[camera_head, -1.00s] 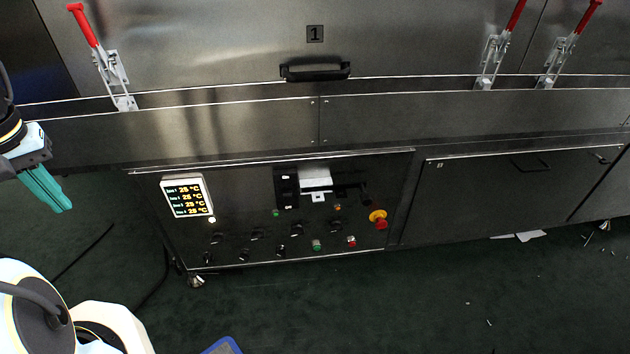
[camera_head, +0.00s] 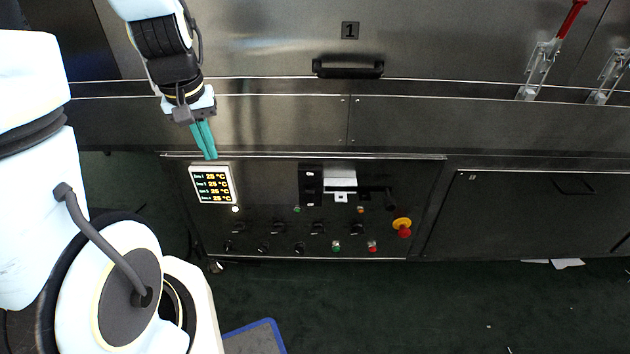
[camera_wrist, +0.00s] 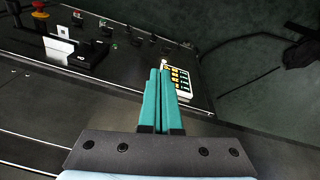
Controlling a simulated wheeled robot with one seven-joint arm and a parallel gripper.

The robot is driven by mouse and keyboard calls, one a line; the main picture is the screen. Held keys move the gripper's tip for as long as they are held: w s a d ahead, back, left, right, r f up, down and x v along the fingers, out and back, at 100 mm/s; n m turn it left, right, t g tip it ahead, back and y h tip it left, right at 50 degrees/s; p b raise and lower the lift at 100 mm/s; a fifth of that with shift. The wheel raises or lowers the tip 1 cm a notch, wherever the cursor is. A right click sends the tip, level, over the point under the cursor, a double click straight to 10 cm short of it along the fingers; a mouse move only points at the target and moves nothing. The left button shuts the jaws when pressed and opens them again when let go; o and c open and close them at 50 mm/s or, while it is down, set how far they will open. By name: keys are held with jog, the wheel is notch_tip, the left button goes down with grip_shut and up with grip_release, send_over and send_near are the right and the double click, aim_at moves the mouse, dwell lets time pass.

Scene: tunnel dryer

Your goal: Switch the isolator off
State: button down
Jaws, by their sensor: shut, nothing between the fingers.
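The control panel (camera_head: 270,215) of the dryer is in the middle of the head view, below the steel wall. It bears a black switch unit (camera_head: 311,186) next to a pale box (camera_head: 341,179), with another dark fitting (camera_head: 378,198) to their right. The unit also shows in the wrist view (camera_wrist: 90,52). Which of these is the isolator I cannot tell for certain. My gripper (camera_head: 209,156) is shut and empty, its teal fingers pointing down near the temperature display, left of the unit. In the wrist view my gripper (camera_wrist: 159,73) lies just left of the display.
The lit temperature display (camera_head: 212,184), several black knobs (camera_head: 317,229) and a red emergency stop on yellow (camera_head: 403,227) are on the panel. A black handle (camera_head: 347,68) and a clamp with a red lever (camera_head: 541,65) stick out above. Dark floor (camera_head: 430,305) lies open in front.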

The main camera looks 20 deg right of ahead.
jog(key=d+f+m+b, duration=0.15)
jog(key=d+f, duration=0.35)
jog(key=d, duration=0.7)
jog(key=m+t, duration=0.1)
send_over(311, 189)
jog(key=s+a, duration=0.1)
jog(key=s, duration=0.2)
jog(key=shift+a+f+b, duration=0.2)
jog(key=shift+f+b, duration=0.2)
jog(key=shift+f, duration=0.8)
jog(key=shift+f, duration=0.1)
jog(key=b+x, duration=0.4)
jog(key=x, duration=0.6)
jog(key=shift+w+d, duration=0.1)
jog(key=shift+t+h+b, duration=0.4)
jog(key=shift+t+b, duration=0.05)
jog(key=shift+t, duration=0.15)
